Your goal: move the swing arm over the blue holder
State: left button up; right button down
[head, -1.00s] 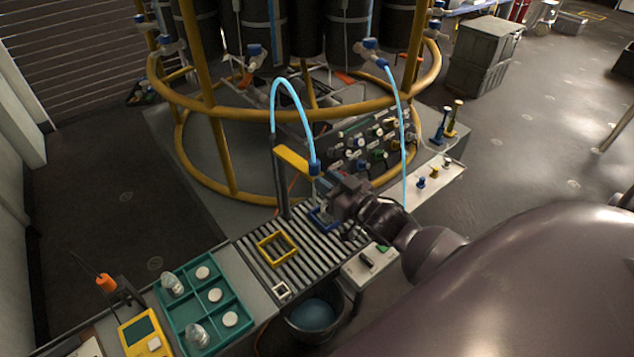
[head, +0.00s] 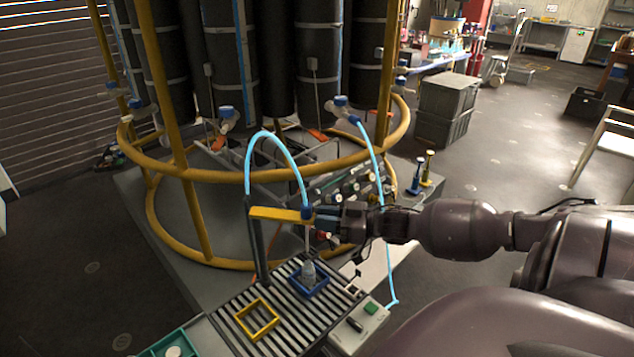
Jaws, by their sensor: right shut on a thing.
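The yellow swing arm (head: 278,214) reaches right from a dark post (head: 256,245) in the head view. A light-blue hose (head: 268,136) runs to the blue fitting at its free end. My right gripper (head: 322,216) is at that end, shut on the swing arm, its dark fingers partly covering the fitting. A thin tip hangs below. The blue holder (head: 323,287) lies on the slatted bed and holds a small upright clear bottle (head: 309,273). In the picture the tip is directly above the bottle; the exact depth is hard to judge. My left gripper is out of view.
A yellow square frame (head: 270,328) lies on the slats at front left. A control box with a green button (head: 371,308) is at right. A yellow ring rail (head: 230,175) and dark cylinders stand behind. Part of a teal tray (head: 155,350) shows at lower left.

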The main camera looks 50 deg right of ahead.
jog(key=w+d+n+g+y+b, duration=0.2)
jog(key=y+b, duration=0.1)
jog(key=shift+w+d, duration=0.15)
jog(key=shift+d, duration=0.25)
jog(key=shift+n, duration=0.3)
jog(key=c, duration=1)
grip_release()
jog(key=shift+o, duration=0.2)
